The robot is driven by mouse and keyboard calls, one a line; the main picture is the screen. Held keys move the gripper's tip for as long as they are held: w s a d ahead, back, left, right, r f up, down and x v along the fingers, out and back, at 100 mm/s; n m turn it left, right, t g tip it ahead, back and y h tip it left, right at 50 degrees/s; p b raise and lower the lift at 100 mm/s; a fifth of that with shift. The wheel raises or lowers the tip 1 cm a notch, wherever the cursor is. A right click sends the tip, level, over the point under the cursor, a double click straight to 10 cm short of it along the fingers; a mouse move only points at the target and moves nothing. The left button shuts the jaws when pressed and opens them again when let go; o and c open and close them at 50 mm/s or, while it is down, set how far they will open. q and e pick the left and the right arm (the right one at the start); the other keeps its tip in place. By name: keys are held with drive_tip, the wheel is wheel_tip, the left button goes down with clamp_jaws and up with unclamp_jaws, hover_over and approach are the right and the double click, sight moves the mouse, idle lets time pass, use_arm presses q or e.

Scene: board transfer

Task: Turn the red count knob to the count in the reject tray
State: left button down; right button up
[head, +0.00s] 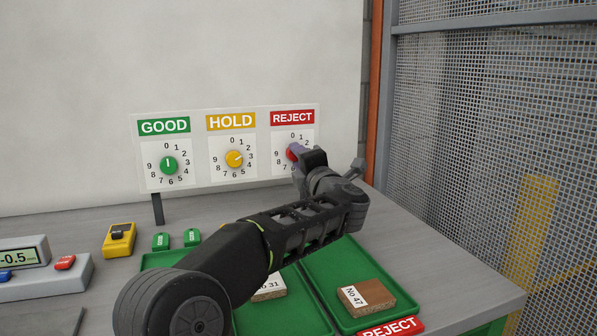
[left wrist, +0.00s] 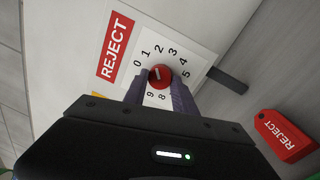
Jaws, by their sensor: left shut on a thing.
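The red count knob (head: 291,152) sits under the REJECT sign on the white dial panel, mostly hidden by my left gripper in the head view. The left wrist view shows the knob (left wrist: 160,76) between my two fingers, amid its ring of digits. Its white mark is too small to read surely. My left gripper (head: 297,155) is shut on the knob. The green reject tray (head: 330,262) lies at the front right with a REJECT label. One brown board (head: 366,297) marked No 47 shows in it; my arm covers part of the tray.
The green knob (head: 169,165) points to 0 and the yellow knob (head: 234,159) points near 2. A board (head: 268,289) marked No 31 lies in the middle tray. A yellow device (head: 119,239) stands left. A mesh fence (head: 480,130) is at right.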

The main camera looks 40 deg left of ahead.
use_arm(q)
drive_tip(key=shift+n+g+b, duration=0.3)
drive_tip(key=shift+n+b, duration=0.95)
drive_tip(key=shift+n, duration=0.85)
drive_tip(key=c, duration=1)
unclamp_jaws()
drive_tip(key=shift+d, duration=0.1)
drive_tip(key=shift+v, duration=3.85)
drive_tip(key=shift+f, duration=0.1)
